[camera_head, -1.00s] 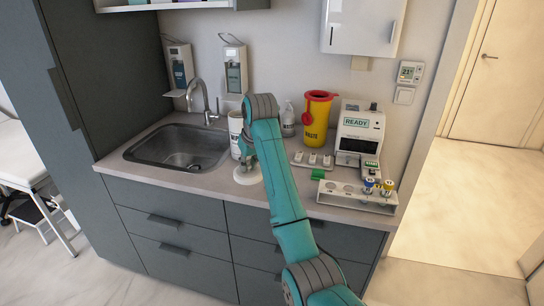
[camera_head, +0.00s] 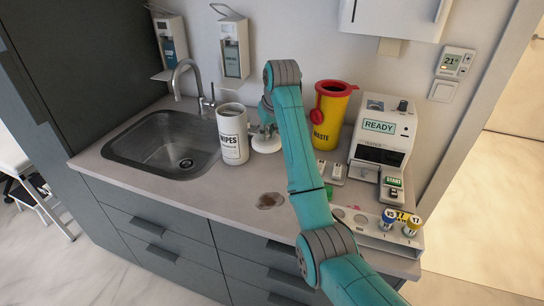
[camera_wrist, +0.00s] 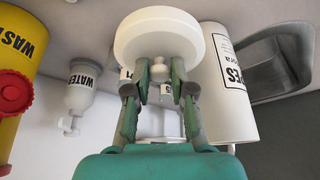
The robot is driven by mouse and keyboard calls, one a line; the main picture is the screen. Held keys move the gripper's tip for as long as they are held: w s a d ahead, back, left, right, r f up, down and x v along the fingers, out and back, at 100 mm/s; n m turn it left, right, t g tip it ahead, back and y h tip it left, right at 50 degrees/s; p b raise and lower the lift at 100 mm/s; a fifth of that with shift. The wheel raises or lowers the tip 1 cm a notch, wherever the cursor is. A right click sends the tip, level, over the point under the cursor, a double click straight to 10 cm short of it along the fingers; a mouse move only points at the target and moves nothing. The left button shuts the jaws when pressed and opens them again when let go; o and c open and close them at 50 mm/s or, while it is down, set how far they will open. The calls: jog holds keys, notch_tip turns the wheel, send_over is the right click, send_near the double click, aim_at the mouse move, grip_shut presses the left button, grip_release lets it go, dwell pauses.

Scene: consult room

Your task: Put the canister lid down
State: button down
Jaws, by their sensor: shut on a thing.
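The white round canister lid (camera_head: 267,146) is low over the counter, just right of the wipes canister; I cannot tell whether it touches the counter. In the wrist view the lid (camera_wrist: 158,34) shows its knob between my fingertips. My gripper (camera_wrist: 161,75) is shut on that knob; in the head view my gripper (camera_head: 266,124) is partly hidden by my arm. The white wipes canister (camera_head: 233,145) stands upright with its top open, beside the sink. It also shows right of the lid in the wrist view (camera_wrist: 227,95).
A brown stain (camera_head: 270,201) lies on the counter (camera_head: 215,192) in front. The sink (camera_head: 165,145) is left. A bottle labelled water (camera_wrist: 80,98) shows in the wrist view.

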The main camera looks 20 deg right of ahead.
aim_at(270, 143)
notch_tip(270, 143, down, 6)
jog(key=shift+d+r, duration=0.1)
jog(key=shift+d, duration=0.05)
jog(key=shift+f, duration=2.05)
jog(key=c, duration=1)
grip_release()
jog(key=shift+f, duration=0.1)
